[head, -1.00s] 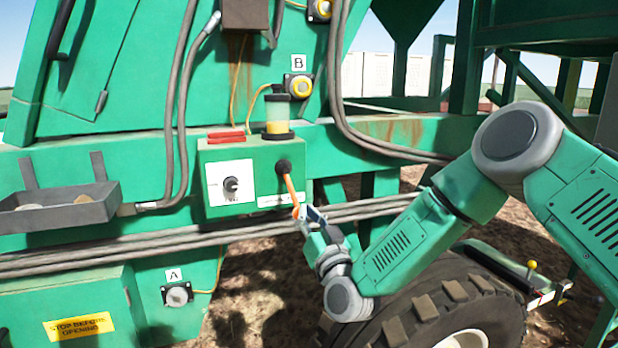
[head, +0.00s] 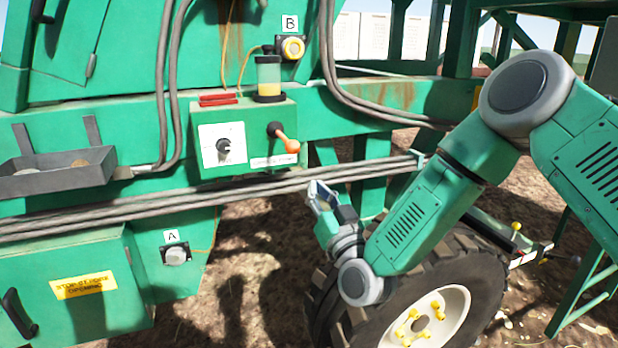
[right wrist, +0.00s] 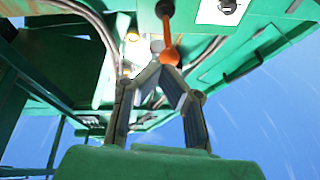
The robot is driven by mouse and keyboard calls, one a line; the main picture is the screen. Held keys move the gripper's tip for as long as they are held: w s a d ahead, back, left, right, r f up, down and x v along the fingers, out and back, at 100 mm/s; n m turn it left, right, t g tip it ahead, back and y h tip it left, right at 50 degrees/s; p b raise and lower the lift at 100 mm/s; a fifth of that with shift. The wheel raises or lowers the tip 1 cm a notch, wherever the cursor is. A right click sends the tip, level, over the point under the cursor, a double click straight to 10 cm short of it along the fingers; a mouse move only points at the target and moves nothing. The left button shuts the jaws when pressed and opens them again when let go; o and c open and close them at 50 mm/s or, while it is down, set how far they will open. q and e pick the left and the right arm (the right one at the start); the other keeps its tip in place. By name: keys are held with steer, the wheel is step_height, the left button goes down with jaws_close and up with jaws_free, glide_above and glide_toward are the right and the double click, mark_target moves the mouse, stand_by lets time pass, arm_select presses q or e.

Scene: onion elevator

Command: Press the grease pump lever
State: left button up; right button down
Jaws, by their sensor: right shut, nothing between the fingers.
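The grease pump lever (head: 284,136) is an orange-tipped handle on a black pivot at the right of the green pump box (head: 247,165). It slants down to the right. A clear reservoir with yellow grease (head: 268,80) stands on the box. My right gripper (head: 318,190) is shut and empty, below and a little right of the lever, apart from it in the head view. In the right wrist view the lever (right wrist: 168,38) shows just beyond the fingertips (right wrist: 162,68); I cannot tell the gap there. My left gripper is not in view.
Grey hoses (head: 200,196) run across the machine below the box. A grey tray (head: 58,172) is at left. A dial (head: 224,148) and red piece (head: 217,99) are on the box. A large tyre (head: 455,275) stands below my right arm.

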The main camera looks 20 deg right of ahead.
steer(key=v, duration=0.3)
steer(key=shift+s+a+r, duration=0.1)
steer(key=shift+s+a, duration=0.1)
steer(key=shift+s, duration=0.2)
steer(key=shift+d, duration=0.1)
stand_by(1.1)
steer(key=s+a+f+n+g+y, duration=0.1)
steer(key=s+f+g, duration=0.5)
steer(key=f, duration=0.6)
steer(key=s+a+f+n+g, duration=0.1)
steer(key=s+f+g, duration=0.5)
steer(key=f, duration=0.6)
steer(key=s+d+f+g+h, duration=0.1)
steer(key=s+d+f+g, duration=0.1)
steer(key=s, duration=0.6)
steer(key=s+d+f+g+h, duration=0.1)
steer(key=s+d+f+g, duration=0.2)
steer(key=s, duration=0.6)
steer(key=s+d+f+g+h, duration=0.1)
steer(key=s+d+f+g, duration=0.2)
steer(key=s+f, duration=0.3)
steer(key=s+g, duration=0.1)
steer(key=s, duration=0.2)
steer(key=shift+s+d+g, duration=0.15)
steer(key=shift+s+g, duration=0.05)
steer(key=shift+g, duration=0.1)
